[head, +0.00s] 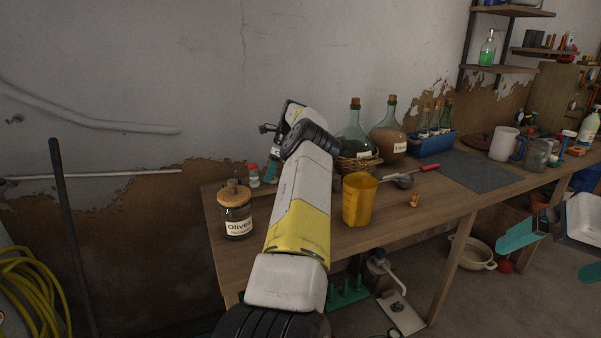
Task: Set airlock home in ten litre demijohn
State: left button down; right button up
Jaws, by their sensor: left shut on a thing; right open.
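Two large corked glass demijohns stand at the back of the bench. One is greenish (354,127) with its base in a wicker basket (357,163). The other holds brown contents (388,139) and has a white label, too small to read. Both have corks in their necks. My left gripper (271,166) is left of the demijohns, above the back of the bench, mostly hidden behind my own wrist. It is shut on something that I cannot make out. I cannot pick out the airlock. My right gripper (552,255) is open and empty at the right, in front of the bench.
A labelled olive jar (237,213), a red-capped jar (253,175), a yellow jug (358,201) and a small brown piece (414,200) stand on the bench. A blue crate (432,144) holds several small bottles. A dark mat (480,172) lies bare at the right.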

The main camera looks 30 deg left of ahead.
pick_arm(q)
jog(key=shift+r, duration=2.5)
